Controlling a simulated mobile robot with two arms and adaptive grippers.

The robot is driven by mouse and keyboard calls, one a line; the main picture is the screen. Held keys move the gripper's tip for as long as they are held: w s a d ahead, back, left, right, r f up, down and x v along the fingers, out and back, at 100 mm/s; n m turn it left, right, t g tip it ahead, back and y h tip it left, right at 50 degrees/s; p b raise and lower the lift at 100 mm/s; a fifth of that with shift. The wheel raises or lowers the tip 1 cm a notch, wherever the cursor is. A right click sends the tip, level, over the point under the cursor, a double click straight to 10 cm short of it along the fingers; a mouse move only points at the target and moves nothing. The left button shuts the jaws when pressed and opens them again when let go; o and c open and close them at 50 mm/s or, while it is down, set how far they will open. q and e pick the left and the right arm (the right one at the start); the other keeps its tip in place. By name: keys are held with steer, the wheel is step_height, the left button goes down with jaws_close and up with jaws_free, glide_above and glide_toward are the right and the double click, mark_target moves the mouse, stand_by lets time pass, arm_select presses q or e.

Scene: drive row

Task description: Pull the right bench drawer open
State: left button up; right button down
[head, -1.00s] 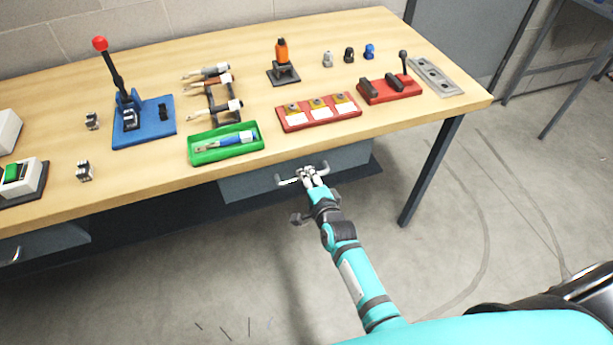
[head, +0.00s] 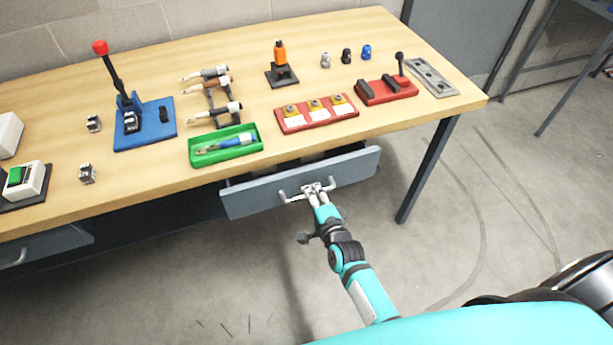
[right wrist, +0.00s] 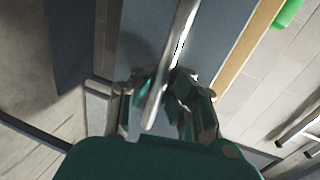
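The right bench drawer (head: 345,174) is a grey-blue drawer under the front edge of the bench, and it stands partly open with a dark gap behind its front. Its silver bar handle (head: 288,199) runs along the front. My right gripper (head: 316,189) is at the middle of the handle. In the right wrist view the handle (right wrist: 172,62) passes between the fingers of my right gripper (right wrist: 164,100), which look closed around it. The drawer front (right wrist: 140,35) lies behind it. My left gripper is not in view.
The wooden bench top (head: 240,88) holds a green tray (head: 193,157), a red tray (head: 290,127), a blue lever stand (head: 160,135) and other fixtures. A bench leg (head: 427,170) stands right of the drawer. Another drawer (head: 60,240) is at left. Floor at right is clear.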

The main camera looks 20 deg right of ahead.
steer(key=f+p+v, duration=0.2)
steer(key=v, duration=0.7)
steer(key=f+p+v, duration=0.1)
steer(key=v, duration=0.8)
steer(key=shift+s+f+p, duration=0.3)
steer(key=shift+s+p, duration=0.05)
steer(key=shift+s, duration=0.2)
steer(key=c, duration=1.3)
jaws_free()
steer(key=shift+c, duration=0.2)
steer(key=v, duration=1.2)
steer(key=shift+f, duration=0.15)
